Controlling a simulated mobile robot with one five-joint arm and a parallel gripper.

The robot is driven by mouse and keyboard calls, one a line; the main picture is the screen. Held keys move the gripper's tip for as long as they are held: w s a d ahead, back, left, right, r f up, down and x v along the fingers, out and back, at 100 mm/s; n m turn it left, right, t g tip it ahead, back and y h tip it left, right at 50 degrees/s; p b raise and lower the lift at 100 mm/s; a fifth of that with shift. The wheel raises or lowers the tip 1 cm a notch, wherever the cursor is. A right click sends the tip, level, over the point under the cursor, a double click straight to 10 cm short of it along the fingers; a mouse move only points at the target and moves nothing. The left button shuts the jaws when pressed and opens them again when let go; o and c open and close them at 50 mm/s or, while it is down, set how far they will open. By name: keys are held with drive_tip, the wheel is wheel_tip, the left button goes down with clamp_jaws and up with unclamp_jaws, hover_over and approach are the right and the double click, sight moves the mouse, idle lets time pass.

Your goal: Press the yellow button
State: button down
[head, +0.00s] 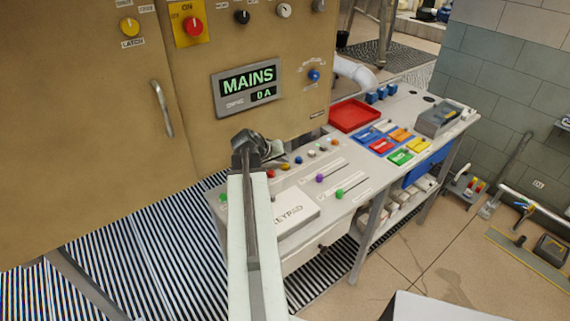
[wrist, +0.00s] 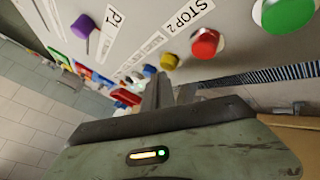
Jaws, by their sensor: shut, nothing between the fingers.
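A small yellow button (head: 285,167) is in the row of coloured buttons along the back of the grey desk, just right of my gripper in the head view. A yellow button also shows in the wrist view (wrist: 150,71), just beyond my fingertips, beside a blue one. My gripper (head: 274,153) is shut and empty above the button row, apart from the yellow button as far as I can tell. Its fingers (wrist: 170,92) point toward the row in the wrist view. My arm hides part of the row. Another yellow round control (head: 129,26), labelled LATCH, is on the tan cabinet.
A red button (wrist: 206,43) and a green button (wrist: 288,12) are close to my fingers. Purple (head: 320,178) and green (head: 340,194) slider knobs and a KEYPAD box (head: 296,211) are on the desk. The cabinet (head: 100,130) stands behind; a red tray (head: 354,115) is further right.

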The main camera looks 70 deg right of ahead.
sight(284, 166)
drive_tip(key=shift+r, duration=0.35)
wheel_tip(284, 166, up, 5)
drive_tip(key=p, duration=0.5)
drive_tip(key=shift+r, duration=0.15)
idle(0.6)
